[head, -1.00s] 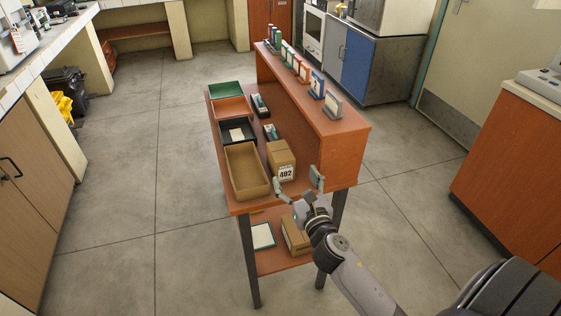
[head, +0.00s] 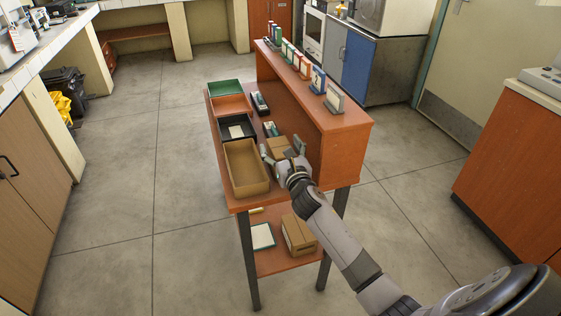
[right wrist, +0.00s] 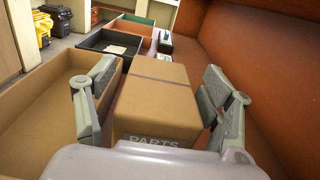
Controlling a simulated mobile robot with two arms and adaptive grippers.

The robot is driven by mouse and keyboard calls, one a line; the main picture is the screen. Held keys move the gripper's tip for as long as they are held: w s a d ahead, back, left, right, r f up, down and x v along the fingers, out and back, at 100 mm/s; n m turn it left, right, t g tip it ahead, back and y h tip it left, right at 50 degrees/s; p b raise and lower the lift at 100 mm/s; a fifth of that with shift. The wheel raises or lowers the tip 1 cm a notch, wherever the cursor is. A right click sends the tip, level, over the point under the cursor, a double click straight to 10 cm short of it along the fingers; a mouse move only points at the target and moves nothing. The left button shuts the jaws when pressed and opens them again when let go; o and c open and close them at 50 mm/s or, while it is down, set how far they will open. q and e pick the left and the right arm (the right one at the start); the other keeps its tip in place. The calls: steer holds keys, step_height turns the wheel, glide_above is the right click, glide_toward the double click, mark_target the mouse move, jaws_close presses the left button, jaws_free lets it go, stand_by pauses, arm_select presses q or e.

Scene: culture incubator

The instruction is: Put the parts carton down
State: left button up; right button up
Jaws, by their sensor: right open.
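The parts carton (right wrist: 155,100) is a closed brown box with a "PARTS" label on its near face. It stands on the orange bench top (head: 243,205), between the open cardboard tray and the raised shelf. In the head view the carton (head: 279,144) is mostly hidden by my right gripper (head: 284,150). The right wrist view shows the right gripper's fingers (right wrist: 158,103) open, one on each side of the carton. The left finger is close to the carton's side; I cannot tell whether it touches. My left gripper is not in view.
An empty cardboard tray (head: 262,188) is left of the carton, with black (head: 222,138), orange (head: 216,106) and green (head: 211,90) trays behind. The raised shelf (head: 345,140) closes off the right side. Another carton (head: 300,232) is on the lower shelf. Floor lies clear at left.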

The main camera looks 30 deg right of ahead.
steer(key=shift+r, duration=0.1)
steer(key=shift+c, duration=0.4)
steer(key=c, duration=1.3)
steer(key=shift+c, duration=1)
steer(key=shift+r, duration=0.15)
